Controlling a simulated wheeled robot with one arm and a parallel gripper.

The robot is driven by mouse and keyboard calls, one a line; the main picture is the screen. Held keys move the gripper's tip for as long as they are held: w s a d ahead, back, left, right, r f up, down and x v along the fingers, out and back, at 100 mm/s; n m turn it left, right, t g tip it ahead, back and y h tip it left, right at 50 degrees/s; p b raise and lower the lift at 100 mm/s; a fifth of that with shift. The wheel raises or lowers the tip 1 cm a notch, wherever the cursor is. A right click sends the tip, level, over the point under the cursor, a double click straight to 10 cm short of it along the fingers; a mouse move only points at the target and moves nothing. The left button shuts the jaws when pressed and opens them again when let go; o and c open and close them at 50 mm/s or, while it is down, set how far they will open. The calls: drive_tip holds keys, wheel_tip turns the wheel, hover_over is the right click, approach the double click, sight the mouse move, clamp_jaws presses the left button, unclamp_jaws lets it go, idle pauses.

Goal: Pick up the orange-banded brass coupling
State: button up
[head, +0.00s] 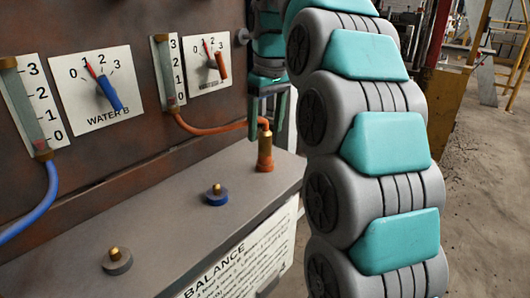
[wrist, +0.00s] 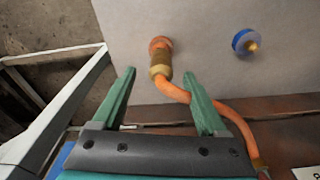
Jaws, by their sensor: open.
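The brass coupling (head: 265,148) stands upright on the grey bench top near its right edge, over an orange ring at its foot. An orange hose (head: 222,127) runs from its top to the panel. In the wrist view the coupling (wrist: 160,62) shows just beyond and between the fingertips, with the hose passing back between the fingers. My gripper (head: 267,122) is open and empty, pointing down above the coupling. In the wrist view both fingers of the gripper (wrist: 160,73) stand apart from it, one on each side.
A blue-ringed brass fitting (head: 216,195) and a grey-ringed one (head: 117,261) stand on the bench (head: 165,225). The panel behind carries dials, gauges and a blue hose (head: 40,205). A label (head: 240,262) covers the bench front. Open floor lies to the right.

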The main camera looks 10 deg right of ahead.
sight(264, 146)
drive_tip(key=shift+w+a+f+b, duration=0.15)
drive_tip(key=shift+f+b, duration=0.75)
drive_tip(key=shift+f, duration=1.8)
clamp_jaws()
